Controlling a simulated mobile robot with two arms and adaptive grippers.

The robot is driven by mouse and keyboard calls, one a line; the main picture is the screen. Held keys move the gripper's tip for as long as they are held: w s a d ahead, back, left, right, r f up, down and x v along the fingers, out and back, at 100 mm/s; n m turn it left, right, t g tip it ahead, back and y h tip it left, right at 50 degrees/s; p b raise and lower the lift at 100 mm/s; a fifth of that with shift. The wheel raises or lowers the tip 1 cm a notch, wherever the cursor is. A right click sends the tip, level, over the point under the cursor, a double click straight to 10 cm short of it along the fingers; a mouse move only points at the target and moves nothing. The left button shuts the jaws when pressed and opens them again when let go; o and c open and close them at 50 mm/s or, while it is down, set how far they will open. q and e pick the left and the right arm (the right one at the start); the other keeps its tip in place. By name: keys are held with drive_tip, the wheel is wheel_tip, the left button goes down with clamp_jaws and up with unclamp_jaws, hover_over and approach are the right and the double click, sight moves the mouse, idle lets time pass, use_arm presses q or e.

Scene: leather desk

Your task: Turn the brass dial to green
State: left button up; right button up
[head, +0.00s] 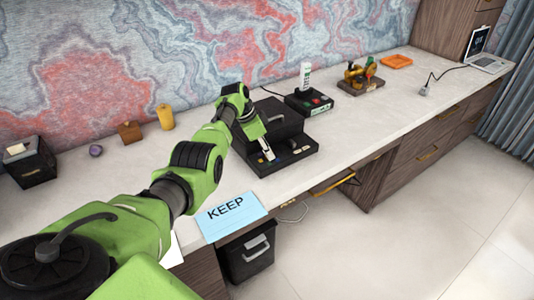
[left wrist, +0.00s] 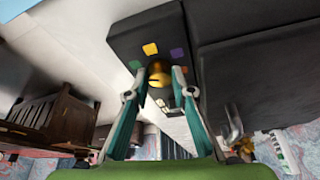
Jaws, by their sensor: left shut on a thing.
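The black device (head: 291,162) stands on the pale desk top, with a low front panel and a taller block behind. My left gripper (head: 268,155) points down at its front panel. In the left wrist view, the brass dial (left wrist: 158,72) sits on the dark panel (left wrist: 125,38) between the fingertips of my left gripper (left wrist: 160,82), which is shut on it. A yellow patch (left wrist: 150,48) and a purple patch (left wrist: 177,53) show around the dial. The dial's pointer direction cannot be told. My right gripper is not in view.
A blue KEEP sheet (head: 232,216) lies at the desk's front edge. A black box with coloured buttons (head: 309,103) and a brass model on a wooden base (head: 360,83) stand farther right. Small containers (head: 130,132) stand at the left by the wall.

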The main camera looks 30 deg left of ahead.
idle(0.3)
use_arm(q)
drive_tip(key=o, duration=1.1)
drive_tip(key=shift+r, duration=0.1)
